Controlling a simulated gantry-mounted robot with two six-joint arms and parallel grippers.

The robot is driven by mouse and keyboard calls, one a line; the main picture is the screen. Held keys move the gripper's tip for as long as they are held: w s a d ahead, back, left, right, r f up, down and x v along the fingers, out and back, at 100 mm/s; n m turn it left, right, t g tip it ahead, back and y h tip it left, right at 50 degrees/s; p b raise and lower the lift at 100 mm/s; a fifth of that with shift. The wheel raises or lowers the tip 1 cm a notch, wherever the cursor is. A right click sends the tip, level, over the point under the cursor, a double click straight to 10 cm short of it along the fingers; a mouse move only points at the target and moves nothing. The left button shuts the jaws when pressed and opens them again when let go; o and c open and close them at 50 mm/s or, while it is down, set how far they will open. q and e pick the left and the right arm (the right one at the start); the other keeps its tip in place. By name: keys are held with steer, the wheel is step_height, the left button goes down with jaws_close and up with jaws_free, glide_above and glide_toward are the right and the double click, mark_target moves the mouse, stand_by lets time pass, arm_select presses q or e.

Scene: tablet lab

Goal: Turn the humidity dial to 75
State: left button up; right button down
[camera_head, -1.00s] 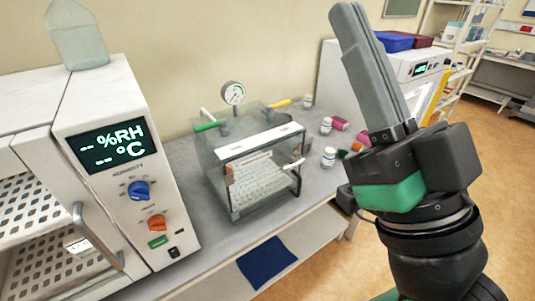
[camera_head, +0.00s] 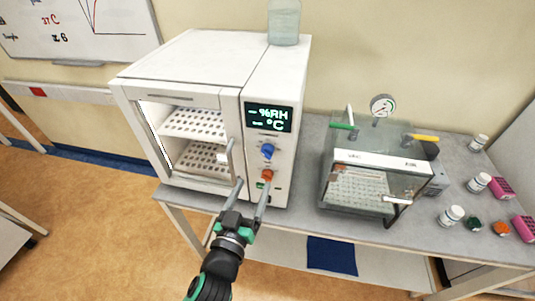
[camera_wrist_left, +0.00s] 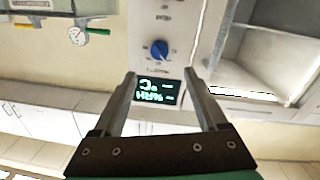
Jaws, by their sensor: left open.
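The humidity dial (camera_head: 267,151) is a blue knob on the white front panel of the cabinet, under a dark display (camera_head: 268,117) with green dashes beside %RH and °C. The dial also shows upside down in the left wrist view (camera_wrist_left: 159,49). My left gripper (camera_head: 253,184) is open and empty, in front of the panel and lower than the blue dial in the head view. In the left wrist view its spread fingers (camera_wrist_left: 160,76) point toward the panel, with the dial just past the tips. I see no contact with the dial. My right gripper is out of view.
An orange knob (camera_head: 267,175) sits below the blue dial. The cabinet door handle (camera_head: 228,160) stands out just left of the panel. A clear chamber (camera_head: 365,185) with a gauge (camera_head: 382,105) stands to the right. White jars (camera_head: 451,215) and pink racks (camera_head: 502,188) lie farther right.

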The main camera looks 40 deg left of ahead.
mark_target(265, 156)
arm_select(q)
steer(key=x, duration=1.1)
steer(key=shift+w+r+p, duration=0.15)
steer(key=shift+w+p, duration=0.05)
steer(key=shift+p, duration=0.15)
jaws_close()
